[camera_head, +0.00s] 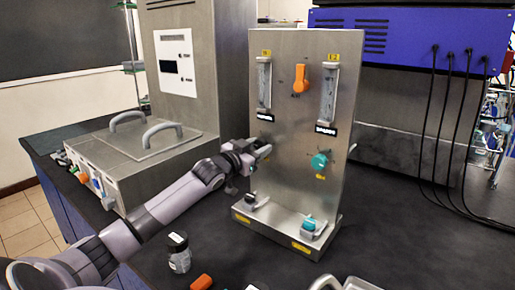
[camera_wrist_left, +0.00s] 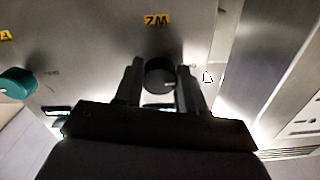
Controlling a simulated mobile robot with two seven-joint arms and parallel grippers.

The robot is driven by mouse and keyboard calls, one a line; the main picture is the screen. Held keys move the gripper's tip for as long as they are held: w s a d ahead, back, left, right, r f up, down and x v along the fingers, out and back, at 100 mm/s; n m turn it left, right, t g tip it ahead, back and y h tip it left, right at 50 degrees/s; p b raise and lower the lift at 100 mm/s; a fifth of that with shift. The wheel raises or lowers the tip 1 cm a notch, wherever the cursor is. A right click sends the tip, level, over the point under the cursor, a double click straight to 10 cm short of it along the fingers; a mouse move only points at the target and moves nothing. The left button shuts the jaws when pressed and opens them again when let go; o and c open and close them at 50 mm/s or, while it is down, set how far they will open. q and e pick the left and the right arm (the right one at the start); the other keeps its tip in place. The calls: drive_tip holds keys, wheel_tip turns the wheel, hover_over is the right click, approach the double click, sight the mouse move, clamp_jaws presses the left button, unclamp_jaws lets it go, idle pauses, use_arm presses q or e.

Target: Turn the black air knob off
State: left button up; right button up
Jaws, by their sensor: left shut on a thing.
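The black air knob (camera_wrist_left: 160,74) sits on the front of the metal panel (camera_head: 290,125). In the wrist view it lies between the two fingers of my left gripper (camera_wrist_left: 160,88), which is shut on it. In the head view my left gripper (camera_head: 258,154) is at the left side of the panel front and hides the knob. A white line shows on the knob's face. A yellow label (camera_wrist_left: 157,20) is beside it on the panel. My right gripper is not in view.
The panel also carries an orange knob (camera_head: 301,79), a teal knob (camera_head: 319,161) and two flow tubes. A metal box with handles (camera_head: 140,150) stands at left.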

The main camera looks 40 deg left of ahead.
use_arm(q)
drive_tip(key=shift+n, duration=0.3)
drive_tip(key=o, duration=1.1)
drive_tip(key=shift+c, duration=0.2)
drive_tip(key=s+b, duration=0.1)
drive_tip(key=s, duration=0.6)
drive_tip(key=shift+d, duration=0.4)
drive_tip(key=shift+s+f, duration=0.1)
